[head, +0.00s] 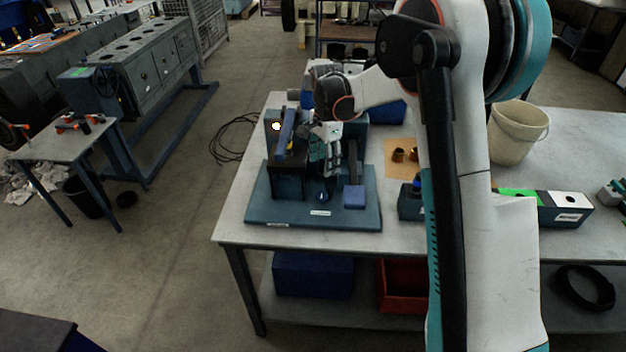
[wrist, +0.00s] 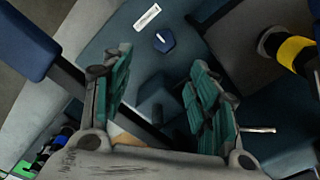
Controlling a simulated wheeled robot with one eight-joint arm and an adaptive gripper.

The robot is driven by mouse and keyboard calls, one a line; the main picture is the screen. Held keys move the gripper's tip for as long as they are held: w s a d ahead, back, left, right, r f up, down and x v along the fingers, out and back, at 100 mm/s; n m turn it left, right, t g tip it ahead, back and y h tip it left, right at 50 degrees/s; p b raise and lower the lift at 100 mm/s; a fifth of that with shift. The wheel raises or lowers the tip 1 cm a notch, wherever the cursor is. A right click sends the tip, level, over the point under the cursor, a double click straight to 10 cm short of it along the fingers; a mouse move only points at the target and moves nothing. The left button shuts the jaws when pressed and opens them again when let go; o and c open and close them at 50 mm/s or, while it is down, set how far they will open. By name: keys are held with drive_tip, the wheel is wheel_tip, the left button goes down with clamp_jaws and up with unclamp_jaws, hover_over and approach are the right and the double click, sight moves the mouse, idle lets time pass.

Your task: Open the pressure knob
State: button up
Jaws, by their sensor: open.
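The pressure knob looks to be the small dark-blue knob (head: 323,196) low at the front of the blue-grey test stand; in the wrist view the knob (wrist: 164,41) is many-sided with a white line on top, beside a white label. My gripper (head: 331,165) hangs above the stand base, over and behind the knob. In the wrist view my gripper (wrist: 160,75) is open, its two green-padded fingers apart and nothing between them. The knob lies beyond the fingertips, roughly in line with the gap, and appears apart from them.
A blue block (head: 354,196) stands right of the knob; a dark bar with a blue end (wrist: 22,42) crosses the wrist view. A blue handle with a yellow band (head: 285,130) rises left of my gripper. Brass parts (head: 398,155) and a white bucket (head: 517,132) are further right.

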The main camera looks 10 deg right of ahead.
sight(322, 194)
drive_tip(key=f, duration=0.4)
drive_tip(key=f+b, duration=0.1)
drive_tip(key=f, duration=0.4)
drive_tip(key=w+f+b, duration=0.1)
drive_tip(key=f, duration=0.4)
drive_tip(key=shift+a+f, duration=0.15)
drive_tip(key=c, duration=1.1)
